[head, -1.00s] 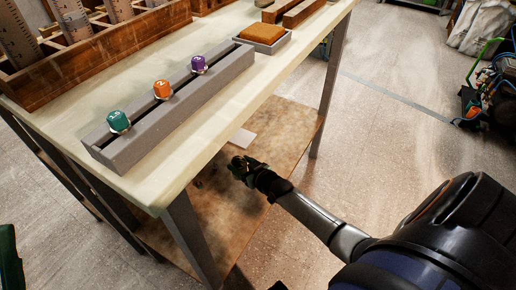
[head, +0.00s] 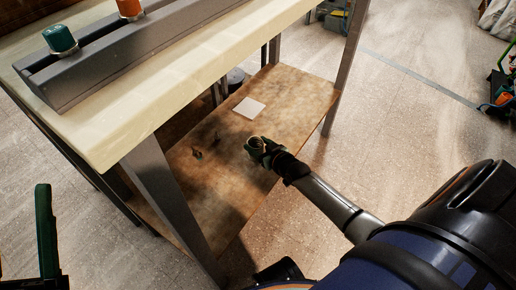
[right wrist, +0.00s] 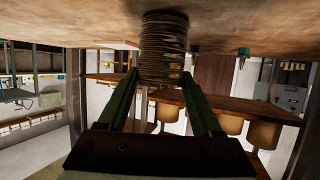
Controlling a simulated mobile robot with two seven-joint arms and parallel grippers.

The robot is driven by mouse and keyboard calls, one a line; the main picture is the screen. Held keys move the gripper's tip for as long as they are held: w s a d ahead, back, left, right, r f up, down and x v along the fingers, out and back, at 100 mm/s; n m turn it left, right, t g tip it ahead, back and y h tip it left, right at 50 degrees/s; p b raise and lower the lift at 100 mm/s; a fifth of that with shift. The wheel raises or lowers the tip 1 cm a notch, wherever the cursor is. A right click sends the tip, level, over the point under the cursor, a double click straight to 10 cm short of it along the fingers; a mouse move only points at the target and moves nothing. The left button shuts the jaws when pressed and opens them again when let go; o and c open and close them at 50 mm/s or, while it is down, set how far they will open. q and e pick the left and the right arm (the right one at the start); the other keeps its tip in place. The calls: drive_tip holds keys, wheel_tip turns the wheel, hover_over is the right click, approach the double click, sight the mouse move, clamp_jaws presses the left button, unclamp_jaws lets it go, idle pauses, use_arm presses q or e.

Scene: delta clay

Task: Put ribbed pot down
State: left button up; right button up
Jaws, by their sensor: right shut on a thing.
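The ribbed pot (right wrist: 163,45) is a brown, closely ridged cylinder. In the right wrist view it sits between the green fingers of my right gripper (right wrist: 160,88), which is shut on it. That view looks upside down, and the pot's end meets or nearly meets the wooden surface at the top; I cannot tell if it touches. In the head view my right gripper (head: 258,146) is over the lower wooden shelf (head: 225,185), near its right edge, and largely hides the pot. My left gripper (head: 24,240) is at the lower left, its fingers apart, empty.
A pale square tile (head: 249,107) lies on the shelf beyond my right gripper. The tabletop (head: 180,75) overhangs the shelf, with a grey metal leg (head: 170,195) at the near corner. A grey rail (head: 120,50) on top holds a green-capped piece (head: 60,40) and an orange-capped one (head: 130,9).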

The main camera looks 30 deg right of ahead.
drive_tip(key=shift+f, duration=0.15)
drive_tip(key=o, duration=1.4)
drive_tip(key=shift+s+r+p, duration=0.1)
drive_tip(key=shift+r+p, duration=0.1)
drive_tip(key=shift+p, duration=0.1)
use_arm(q)
wheel_tip(320, 180, up, 7)
drive_tip(key=p, duration=0.5)
drive_tip(key=shift+s+a+t+p, duration=0.2)
drive_tip(key=shift+a+t+p, duration=0.2)
use_arm(e)
drive_tip(key=v, duration=1.1)
drive_tip(key=shift+s, duration=0.4)
use_arm(q)
drive_tip(key=shift+n, duration=0.3)
